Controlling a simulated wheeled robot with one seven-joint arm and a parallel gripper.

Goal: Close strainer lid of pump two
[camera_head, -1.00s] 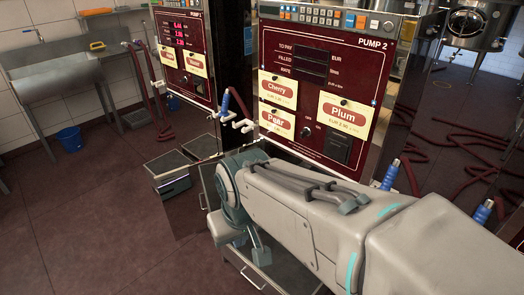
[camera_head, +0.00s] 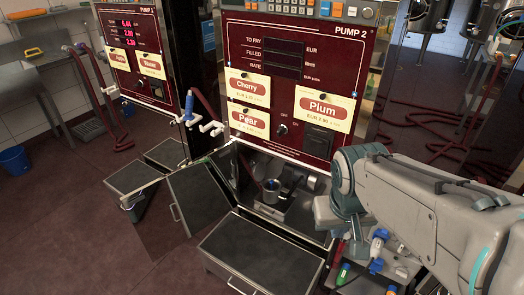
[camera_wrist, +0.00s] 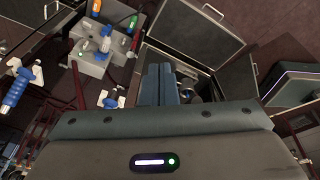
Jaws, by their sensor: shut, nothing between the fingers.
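Pump two (camera_head: 300,90) stands in the middle of the head view with its lower compartment open. Inside it is a metal strainer assembly (camera_head: 298,208) with a round cup-like part (camera_head: 271,190) at its left. I cannot tell how its lid sits. My gripper (camera_head: 335,222) is at the right edge of this compartment, below my arm, and partly hidden. In the wrist view its two fingers (camera_wrist: 160,85) are shut together and empty. They point toward the compartment, and metal parts (camera_wrist: 188,84) show just beside them, partly hidden.
An open door (camera_head: 200,197) stands left of the compartment. A dark-topped drawer (camera_head: 262,252) sticks out in front. A grey holder (camera_wrist: 100,62) with coloured nozzles is right of the compartment in the head view. Pump one (camera_head: 135,55) stands left. Red hoses lie behind.

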